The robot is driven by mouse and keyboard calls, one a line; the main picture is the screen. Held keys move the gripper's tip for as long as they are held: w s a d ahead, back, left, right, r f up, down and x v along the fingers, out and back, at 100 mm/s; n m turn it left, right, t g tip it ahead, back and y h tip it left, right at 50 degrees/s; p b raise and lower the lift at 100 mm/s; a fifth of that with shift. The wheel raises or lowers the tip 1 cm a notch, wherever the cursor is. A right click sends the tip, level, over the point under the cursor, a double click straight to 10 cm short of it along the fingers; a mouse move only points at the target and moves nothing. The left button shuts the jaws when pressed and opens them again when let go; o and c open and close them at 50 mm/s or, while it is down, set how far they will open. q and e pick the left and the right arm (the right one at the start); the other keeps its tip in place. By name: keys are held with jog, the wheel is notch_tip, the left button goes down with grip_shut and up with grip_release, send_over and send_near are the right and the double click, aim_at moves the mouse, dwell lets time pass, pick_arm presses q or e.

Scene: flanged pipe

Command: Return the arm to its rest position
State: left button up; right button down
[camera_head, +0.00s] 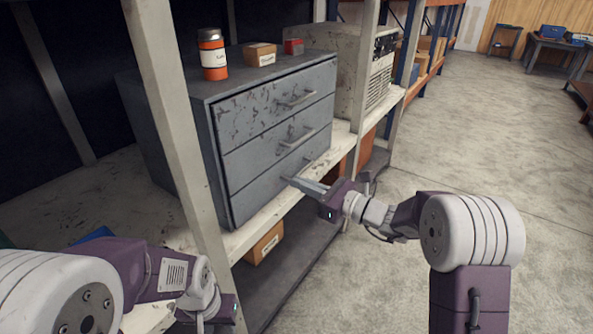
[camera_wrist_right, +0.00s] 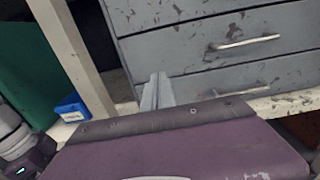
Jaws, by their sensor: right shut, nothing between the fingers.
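My right gripper (camera_head: 300,186) reaches in from the right in the head view. Its two fingers are together, with nothing between them, in front of the lower part of a grey drawer cabinet (camera_head: 221,160). The closed fingers also show in the right wrist view (camera_wrist_right: 157,92), overlapping the cabinet's front edge in the picture; I cannot tell whether they touch it. My left gripper (camera_head: 208,312) is low at the left, beside the shelf post; its fingers are hidden or out of frame. The cabinet's drawers look shut, with pale bar handles (camera_head: 297,98).
An orange canister (camera_head: 212,58), a cardboard box (camera_head: 260,54) and a small red box (camera_head: 293,46) stand on the cabinet. A white shelf post (camera_head: 170,90) rises between the arms. A cardboard box (camera_head: 264,243) sits on the lower shelf. Open floor (camera_head: 480,120) lies to the right.

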jog(key=s+a+f+n+g+h, duration=0.1)
jog(key=s+a+f+n+g, duration=0.15)
jog(key=s, duration=0.45)
jog(key=s+a+f+n+g+h, duration=0.1)
jog(key=s+n+g, duration=0.3)
jog(key=s, duration=0.2)
jog(key=s+d+f+n+g+h, duration=0.3)
jog(key=s+d+f+n+h, duration=0.15)
jog(key=s+f, duration=0.45)
jog(key=s+d+f+n+h, duration=0.2)
jog(key=d+f+n+h, duration=0.2)
jog(key=d+n, duration=0.35)
jog(key=s+d+f+n+h, duration=0.2)
jog(key=d+f+n+h, duration=0.3)
jog(key=d, duration=0.4)
notch_tip(320, 180, up, 23)
jog(key=p, duration=2.1)
jog(key=shift+f+n+t+y+p, duration=0.2)
jog(key=shift+n+t+y+p, duration=0.15)
jog(key=shift+n+t+p, duration=0.1)
jog(key=shift+w, duration=0.1)
